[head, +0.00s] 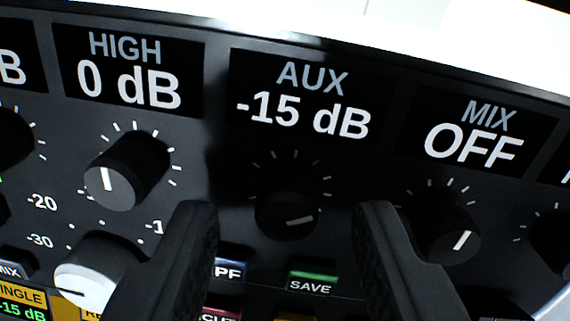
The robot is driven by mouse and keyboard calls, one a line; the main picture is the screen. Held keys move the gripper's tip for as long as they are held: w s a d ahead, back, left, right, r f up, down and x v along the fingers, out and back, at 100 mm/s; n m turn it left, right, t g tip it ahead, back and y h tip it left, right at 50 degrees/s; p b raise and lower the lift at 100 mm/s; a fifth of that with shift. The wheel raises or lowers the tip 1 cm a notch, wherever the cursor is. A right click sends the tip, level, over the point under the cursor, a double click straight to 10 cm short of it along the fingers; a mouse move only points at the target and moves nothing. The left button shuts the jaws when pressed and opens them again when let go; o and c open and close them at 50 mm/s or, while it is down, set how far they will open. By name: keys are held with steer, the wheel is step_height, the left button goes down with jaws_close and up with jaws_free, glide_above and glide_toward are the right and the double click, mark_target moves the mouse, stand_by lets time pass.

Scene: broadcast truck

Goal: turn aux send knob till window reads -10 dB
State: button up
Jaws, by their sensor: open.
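The AUX window (308,98) on the dark panel reads -15 dB. The aux send knob (287,211) sits just below it, a black round knob with a white pointer line aimed to the right and slightly up. A ring of white tick marks curves around its upper side. My gripper (287,222) is open, with one black finger to the left of the knob and the other to its right. Both fingers look apart from the knob, with a gap on each side. I cannot tell how deep the fingertips are relative to the knob.
The HIGH knob (128,170) is close by on the left, under a window (127,70) reading 0 dB. The MIX knob (450,228) is on the right, under a window (475,135) reading OFF. A green SAVE button (312,279) and a white knob (92,272) are lower down.

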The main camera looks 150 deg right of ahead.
steer(key=shift+w+a+f, duration=0.1)
steer(key=shift+w+f, duration=0.05)
steer(key=shift+f, duration=0.3)
jaws_close()
steer(key=shift+a, duration=0.35)
steer(key=shift+d, duration=0.25)
steer(key=shift+f, duration=0.1)
steer(key=shift+d+f, duration=0.1)
